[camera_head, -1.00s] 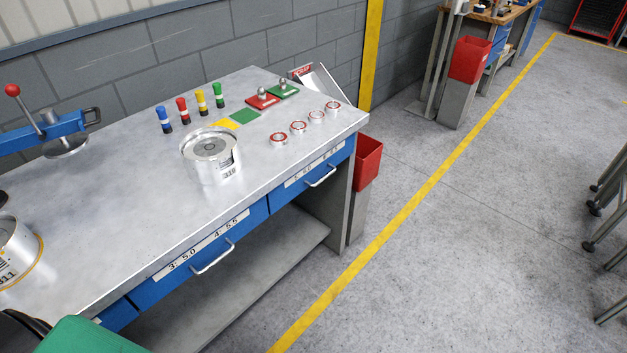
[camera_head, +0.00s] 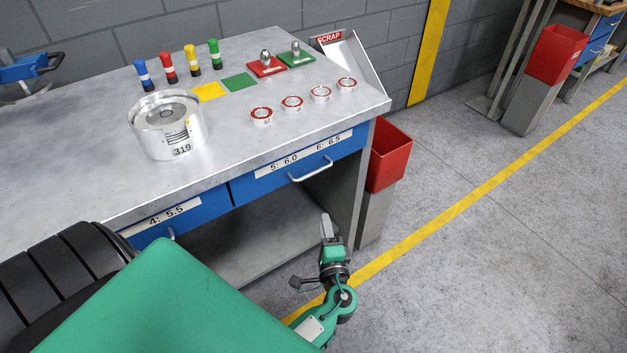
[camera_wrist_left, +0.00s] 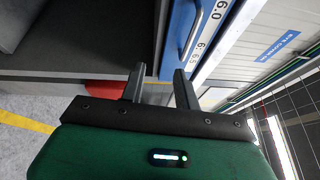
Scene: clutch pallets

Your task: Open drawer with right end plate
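The right blue drawer (camera_head: 270,178), labelled "5: 6.0" and "6: 6.5", sits shut under the metal bench top. Its silver bar handle (camera_head: 311,169) is on the front. Another blue drawer (camera_head: 180,220), labelled "4: 5.5", is to its left and partly hidden by my body. My left gripper (camera_head: 326,222) points up, below and right of the handle and apart from it. In the left wrist view its two fingers (camera_wrist_left: 160,88) are spread and empty, with the blue drawer front (camera_wrist_left: 180,35) just beyond them. No end plate can be made out. My right gripper is out of view.
On the bench (camera_head: 75,160) stand a metal cylinder (camera_head: 166,130) marked 319, coloured posts, red-rimmed rings and a scrap chute (camera_head: 345,55). A red bin (camera_head: 388,155) stands close by the bench's right end. Open floor lies to the right.

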